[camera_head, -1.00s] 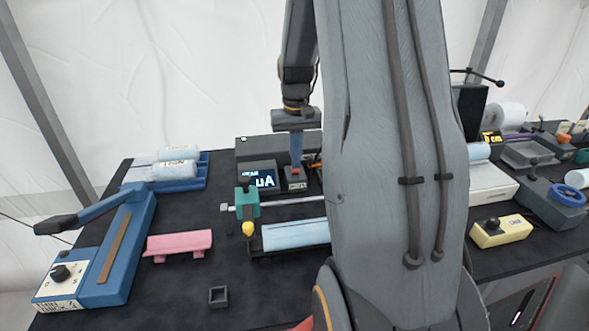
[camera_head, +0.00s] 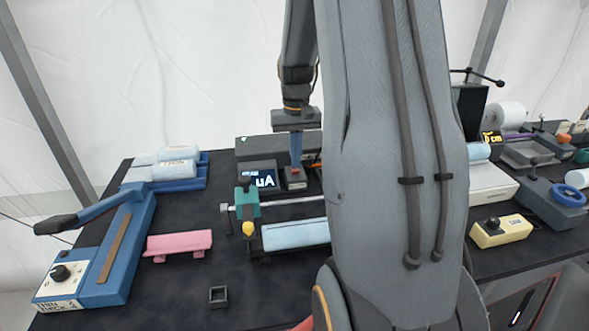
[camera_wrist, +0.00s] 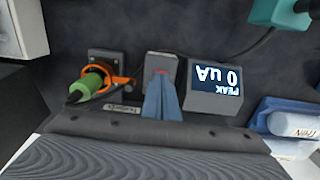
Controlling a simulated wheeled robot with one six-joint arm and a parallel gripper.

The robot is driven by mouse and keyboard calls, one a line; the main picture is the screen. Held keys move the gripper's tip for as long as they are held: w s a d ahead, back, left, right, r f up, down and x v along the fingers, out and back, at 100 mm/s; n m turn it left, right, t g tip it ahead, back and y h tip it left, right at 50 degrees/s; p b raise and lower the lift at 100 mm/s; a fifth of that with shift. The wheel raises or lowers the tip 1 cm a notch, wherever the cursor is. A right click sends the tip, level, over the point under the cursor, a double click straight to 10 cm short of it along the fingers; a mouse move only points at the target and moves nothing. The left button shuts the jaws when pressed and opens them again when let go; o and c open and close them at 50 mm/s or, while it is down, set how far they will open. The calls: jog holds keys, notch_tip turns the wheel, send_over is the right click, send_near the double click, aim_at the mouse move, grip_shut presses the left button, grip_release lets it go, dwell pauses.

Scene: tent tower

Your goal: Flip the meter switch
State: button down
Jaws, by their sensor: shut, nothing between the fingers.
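The meter switch is a small grey box with a red top (camera_head: 295,172), standing just right of the meter screen. In the wrist view the fingertips (camera_wrist: 161,78) are at or very near the red part; contact cannot be told.
A box with an orange ring and green plug (camera_wrist: 92,85) stands beside the switch. A pink part (camera_head: 179,243) and blue lever device (camera_head: 120,250) are at left. My arm hides the middle right.

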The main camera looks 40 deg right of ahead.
aim_at(296, 171)
jog(key=shift+f, duration=0.65)
dwell(0.4)
notch_tip(296, 171, up, 7)
jog(key=p, duration=0.5)
dwell(0.4)
dwell(0.5)
